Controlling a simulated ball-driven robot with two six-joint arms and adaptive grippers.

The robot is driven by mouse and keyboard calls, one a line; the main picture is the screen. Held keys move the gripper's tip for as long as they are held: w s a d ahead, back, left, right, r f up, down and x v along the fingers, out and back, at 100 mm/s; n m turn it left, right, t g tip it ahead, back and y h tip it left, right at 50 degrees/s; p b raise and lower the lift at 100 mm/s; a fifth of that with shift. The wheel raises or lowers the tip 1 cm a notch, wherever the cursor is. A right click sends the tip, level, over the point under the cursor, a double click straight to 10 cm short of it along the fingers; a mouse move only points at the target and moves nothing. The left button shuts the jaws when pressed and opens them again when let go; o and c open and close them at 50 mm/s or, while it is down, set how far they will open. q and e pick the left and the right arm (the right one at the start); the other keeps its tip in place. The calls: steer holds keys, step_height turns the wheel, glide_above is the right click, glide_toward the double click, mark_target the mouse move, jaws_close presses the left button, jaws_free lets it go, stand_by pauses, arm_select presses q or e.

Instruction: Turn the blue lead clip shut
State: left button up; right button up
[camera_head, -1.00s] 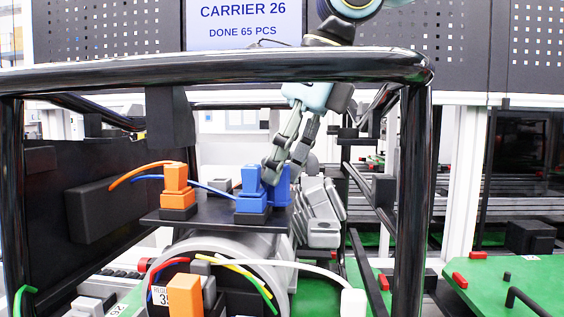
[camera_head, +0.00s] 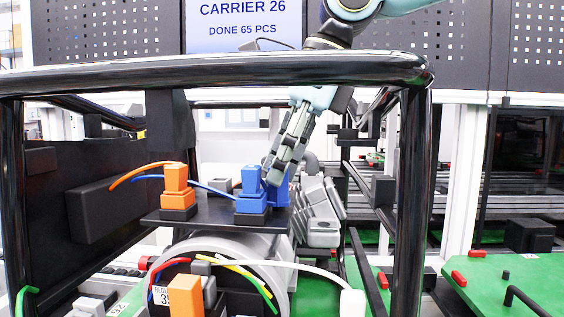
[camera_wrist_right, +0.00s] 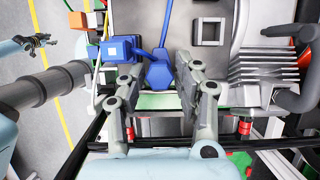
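The blue lead clip (camera_head: 279,190) stands at the right end of a black plate, beside a blue terminal block (camera_head: 252,197). In the right wrist view its blue lever (camera_wrist_right: 160,74) ends in a wide head, with a narrow arm running away from me. My right gripper (camera_head: 275,175) reaches down over the clip from behind. In its wrist view the fingers (camera_wrist_right: 160,84) are apart, one on each side of the lever head; I cannot tell whether either touches it. What seems to be my left gripper (camera_wrist_right: 36,42) shows small at the left of the wrist view, its opening unclear.
An orange block (camera_head: 176,185) with orange and blue leads stands on the plate's left. A grey finned part (camera_head: 318,210) is close right of the clip; its fins also show in the wrist view (camera_wrist_right: 266,65). A black tube frame (camera_head: 220,70) crosses in front.

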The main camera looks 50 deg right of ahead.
steer(key=v, duration=1.2)
stand_by(0.5)
